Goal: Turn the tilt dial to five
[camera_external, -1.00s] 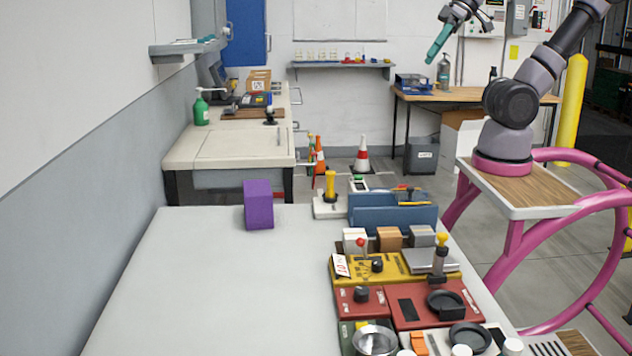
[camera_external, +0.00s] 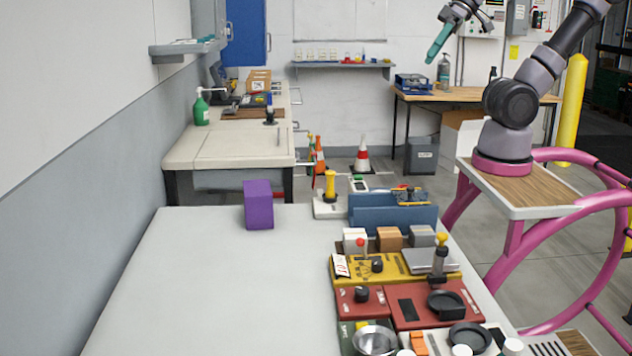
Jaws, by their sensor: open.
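Two dark round knobs show in the external view, and I cannot tell from their labels which is the tilt dial. One knob (camera_external: 377,265) stands on the yellow panel (camera_external: 398,268), near a red-topped lever (camera_external: 361,248). The other knob (camera_external: 362,293) stands on the red panel (camera_external: 347,304) in front of it. Their pointers and scale marks are too small to read. The end of my arm, with a long teal part at my gripper (camera_external: 437,42), hangs high at the top right, well above and apart from the panels. My gripper is open; its fingertips are not clear.
A purple block (camera_external: 258,205) stands on the light table (camera_external: 200,275), whose left half is clear. A blue holder (camera_external: 392,220), several small blocks and a yellow-topped plunger (camera_external: 439,258) crowd around the panels. A yellow-topped post (camera_external: 330,187) stands behind.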

